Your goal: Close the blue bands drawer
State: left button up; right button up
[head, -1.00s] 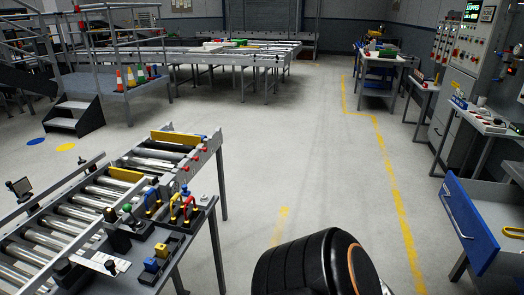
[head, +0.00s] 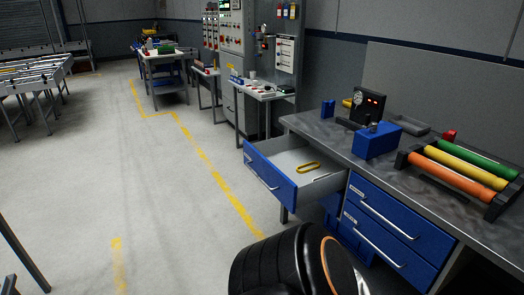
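A blue-fronted drawer (head: 268,178) is pulled well out from the left part of a grey workbench (head: 465,210) on the right. Its front faces left and carries a pale bar handle. A yellow band (head: 308,167) lies on the light floor of the drawer. No lettering can be read on its front. Neither of my grippers is in view. A dark rounded part of my own arm fills the bottom middle and stands in front of the floor near the bench.
Two shut blue drawers with bar handles, an upper (head: 405,212) and a lower (head: 382,243), sit right of the open one. A blue box (head: 376,143) and coloured rollers (head: 462,165) stand on the bench. The floor (head: 165,205) left of the drawer is clear.

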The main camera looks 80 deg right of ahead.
aim_at(274, 162)
jog(key=z, duration=2.65)
jog(key=i+j+z, duration=0.1)
jog(key=i+z, duration=0.35)
jog(key=i+j+z, duration=0.2)
jog(key=z, duration=0.2)
jog(key=i+j+z, duration=0.45)
jog(key=l, duration=0.1)
